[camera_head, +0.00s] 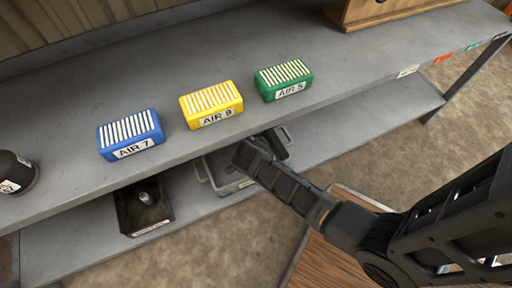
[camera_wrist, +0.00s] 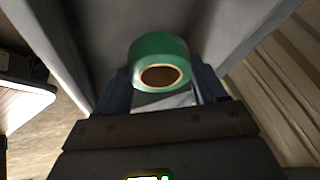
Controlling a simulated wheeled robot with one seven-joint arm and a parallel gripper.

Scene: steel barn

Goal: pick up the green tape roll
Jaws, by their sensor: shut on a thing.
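The green tape roll (camera_wrist: 149,48) shows in the wrist view, with its round brown-rimmed hole facing the camera. It sits between the two fingers of my gripper (camera_wrist: 163,82), which is shut on it. In the head view my gripper (camera_head: 252,152) is at the front edge of the grey bench, over the grey bin on the lower shelf. The roll cannot be made out in the head view. I cannot tell whether it touches anything besides the fingers.
A blue box (camera_head: 131,136), a yellow box (camera_head: 211,105) and a green box (camera_head: 284,81) stand on the bench (camera_head: 60,100). The grey bin (camera_head: 228,181) and a dark bin (camera_head: 143,207) are on the lower shelf (camera_head: 365,120). A wooden crate (camera_head: 395,10) is at the back.

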